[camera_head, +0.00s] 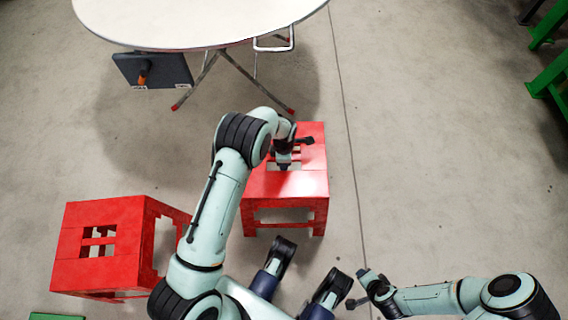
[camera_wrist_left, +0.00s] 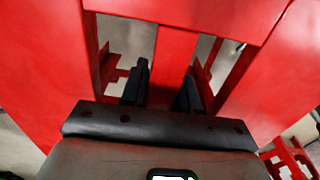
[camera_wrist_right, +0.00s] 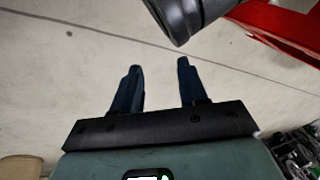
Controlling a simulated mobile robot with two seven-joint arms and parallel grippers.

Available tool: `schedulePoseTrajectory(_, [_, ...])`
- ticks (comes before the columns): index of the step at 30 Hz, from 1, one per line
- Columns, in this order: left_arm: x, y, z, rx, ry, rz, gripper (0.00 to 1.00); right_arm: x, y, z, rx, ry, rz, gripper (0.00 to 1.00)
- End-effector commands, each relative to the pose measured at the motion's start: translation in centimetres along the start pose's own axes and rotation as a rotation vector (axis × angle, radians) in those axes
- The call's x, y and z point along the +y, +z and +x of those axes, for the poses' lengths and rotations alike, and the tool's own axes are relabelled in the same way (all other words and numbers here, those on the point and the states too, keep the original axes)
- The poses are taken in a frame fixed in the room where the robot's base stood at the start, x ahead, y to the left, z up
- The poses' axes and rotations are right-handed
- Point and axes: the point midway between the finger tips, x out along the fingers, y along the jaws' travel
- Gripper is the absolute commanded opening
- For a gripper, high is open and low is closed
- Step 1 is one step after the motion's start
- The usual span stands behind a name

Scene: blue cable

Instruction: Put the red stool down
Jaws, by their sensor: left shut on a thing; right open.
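A red stool (camera_head: 285,185) is upright in the middle of the head view, its seat facing up. My left gripper (camera_head: 284,160) reaches down to the cut-outs in its seat. In the left wrist view the fingers (camera_wrist_left: 165,78) go into two openings and are shut on the red bar between them. The stool's legs are at or close to the floor; I cannot tell if they touch it. My right gripper (camera_head: 357,288) is open and empty, away from the stool. Its spread fingers (camera_wrist_right: 155,85) show bare floor beyond in the right wrist view.
A second red stool (camera_head: 97,220) with a cut-out seat stands at the lower left. A round white table (camera_head: 200,20) with folding legs is at the back, a dark panel (camera_head: 150,70) beside it. Green frames (camera_head: 550,75) are at the far right. Floor right of the held stool is clear.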

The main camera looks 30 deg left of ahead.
Motion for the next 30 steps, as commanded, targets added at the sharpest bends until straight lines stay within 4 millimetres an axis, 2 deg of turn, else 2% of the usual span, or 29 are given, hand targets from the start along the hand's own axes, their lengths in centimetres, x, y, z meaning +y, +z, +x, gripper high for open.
schedulePoseTrajectory(3, [0.1,0.0,1.9,0.000,-0.001,-0.001,0.00,0.9,1.1,0.8,-0.033,0.015,0.008,0.43])
schedulePoseTrajectory(6, [0.1,0.0,2.6,-0.001,0.001,-0.001,0.00,1.2,1.5,1.0,-0.046,0.022,0.012,0.43])
schedulePoseTrajectory(20, [0.1,0.1,2.9,-0.002,0.002,0.000,0.00,1.5,1.9,1.2,-0.059,0.026,0.015,0.43])
schedulePoseTrajectory(21, [-0.1,0.0,3.0,0.000,-0.001,0.000,0.43,1.5,1.9,1.2,-0.059,0.026,0.015,0.43])
schedulePoseTrajectory(22, [-0.1,0.0,3.0,0.000,-0.001,0.000,0.53,1.5,1.9,1.2,-0.059,0.026,0.015,0.43])
schedulePoseTrajectory(23, [-0.1,0.0,2.9,0.000,-0.001,0.000,0.56,1.5,1.9,1.2,-0.059,0.026,0.015,0.43])
schedulePoseTrajectory(30, [-0.1,0.0,2.9,0.001,-0.002,0.000,0.56,1.4,1.9,1.1,-0.057,0.026,0.015,0.43])
